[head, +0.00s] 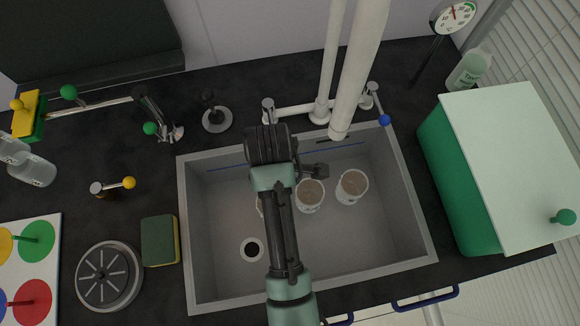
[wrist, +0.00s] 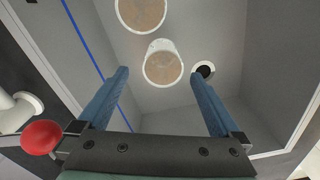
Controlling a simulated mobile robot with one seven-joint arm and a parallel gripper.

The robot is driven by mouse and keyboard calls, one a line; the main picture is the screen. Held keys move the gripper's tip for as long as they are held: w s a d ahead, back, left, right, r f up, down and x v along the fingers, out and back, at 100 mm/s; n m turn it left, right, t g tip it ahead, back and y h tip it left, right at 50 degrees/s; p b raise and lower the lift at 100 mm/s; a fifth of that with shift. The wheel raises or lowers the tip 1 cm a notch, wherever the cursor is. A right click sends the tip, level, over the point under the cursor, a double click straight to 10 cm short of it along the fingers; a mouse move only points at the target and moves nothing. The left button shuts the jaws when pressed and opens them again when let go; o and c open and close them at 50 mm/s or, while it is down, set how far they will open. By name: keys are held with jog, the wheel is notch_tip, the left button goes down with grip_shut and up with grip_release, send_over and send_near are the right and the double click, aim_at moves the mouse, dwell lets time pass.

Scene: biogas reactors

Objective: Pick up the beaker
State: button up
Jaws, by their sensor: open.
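Several white beakers with brownish insides stand in the grey sink (head: 400,245). One beaker (head: 352,187) is at the right, another (head: 310,195) is left of it, and a third (head: 260,205) is mostly hidden behind my arm. The wrist view shows two of them: one beaker (wrist: 162,63) between my fingers in the picture, and one (wrist: 142,12) cut off by the top edge. My gripper (wrist: 165,74) is open and empty, with blue fingers apart. No finger visibly touches a beaker. In the head view my arm reaches over the sink and hides the fingers.
A drain hole (head: 252,250) is in the sink floor. White vertical pipes (head: 355,70) and taps stand at the back rim. A green box with a white lid (head: 510,160) stands right, a sponge (head: 159,241) left. A red knob (wrist: 42,137) is close beside my gripper.

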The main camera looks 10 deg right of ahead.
jog(key=shift+d+f, duration=0.15)
jog(key=shift+f, duration=0.05)
jog(key=f, duration=0.6)
jog(key=shift+s+a+f+b, duration=0.2)
jog(key=shift+a+f+b, duration=0.1)
jog(key=shift+b, duration=0.1)
jog(key=shift+a+f, duration=0.2)
jog(key=shift+f, duration=1.25)
jog(key=shift+a+f, duration=0.2)
jog(key=shift+f, duration=1.2)
jog(key=c, duration=1.2)
notch_tip(320, 180, up, 10)
jog(key=shift+r+p, duration=0.1)
jog(key=shift+p, duration=0.6)
notch_tip(320, 180, up, 12)
jog(key=p, duration=1.2)
jog(key=shift+p, duration=0.3)
